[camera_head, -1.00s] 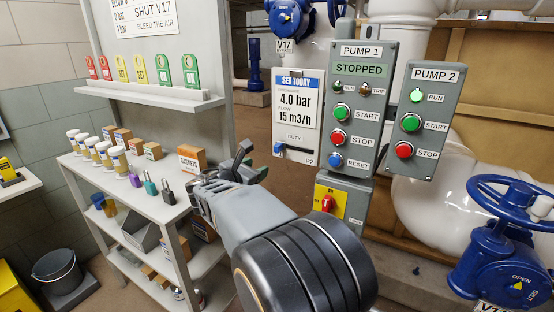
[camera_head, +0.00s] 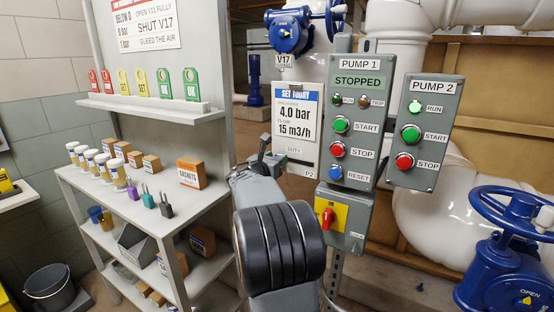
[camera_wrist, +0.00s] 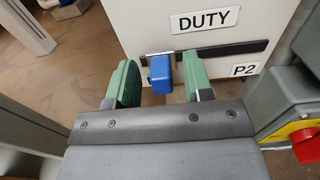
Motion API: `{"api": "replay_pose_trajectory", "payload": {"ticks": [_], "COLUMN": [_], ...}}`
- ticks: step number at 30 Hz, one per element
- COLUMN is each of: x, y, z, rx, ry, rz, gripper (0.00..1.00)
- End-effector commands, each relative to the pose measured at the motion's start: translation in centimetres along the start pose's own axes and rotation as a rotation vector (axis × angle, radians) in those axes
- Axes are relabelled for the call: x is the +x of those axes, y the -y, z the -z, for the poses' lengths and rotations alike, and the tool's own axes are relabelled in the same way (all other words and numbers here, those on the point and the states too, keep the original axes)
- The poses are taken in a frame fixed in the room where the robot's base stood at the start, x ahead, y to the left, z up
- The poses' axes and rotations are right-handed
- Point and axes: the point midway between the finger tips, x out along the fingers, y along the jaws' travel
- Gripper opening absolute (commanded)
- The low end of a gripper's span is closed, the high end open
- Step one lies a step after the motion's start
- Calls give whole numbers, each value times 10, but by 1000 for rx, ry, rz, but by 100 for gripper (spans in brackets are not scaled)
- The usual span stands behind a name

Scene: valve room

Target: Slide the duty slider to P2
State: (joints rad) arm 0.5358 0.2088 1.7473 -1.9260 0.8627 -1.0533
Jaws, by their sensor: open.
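The duty slider is a blue knob (camera_wrist: 161,74) at the left end of a dark horizontal slot (camera_wrist: 225,50) in a pale panel, under the DUTY label (camera_wrist: 205,19). The P2 label (camera_wrist: 244,70) is below the slot's right end. My gripper (camera_wrist: 160,80) is open, with a green finger on either side of the knob and a visible gap on both sides. In the head view my gripper (camera_head: 267,155) is at the panel's lower left and hides the knob. The panel's setting card (camera_head: 297,110) reads 4.0 bar and 15 m3/h.
The Pump 1 box (camera_head: 357,120), marked STOPPED, stands right of the panel, with the Pump 2 box (camera_head: 425,130) beyond. A red switch on a yellow plate (camera_head: 328,217) is below. Shelves with an orange-brown box (camera_head: 190,172) stand left. A blue valve wheel (camera_head: 515,212) is far right.

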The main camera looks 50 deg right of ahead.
Motion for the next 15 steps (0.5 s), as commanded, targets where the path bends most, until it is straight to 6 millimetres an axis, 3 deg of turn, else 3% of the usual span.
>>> {"api": "replay_pose_trajectory", "payload": {"ticks": [6,15], "x": [11,12], "y": [0,0], "z": [0,0], "rx": [0,0], "ry": [-1,0], "rz": [0,0], "gripper": [47,46]}}
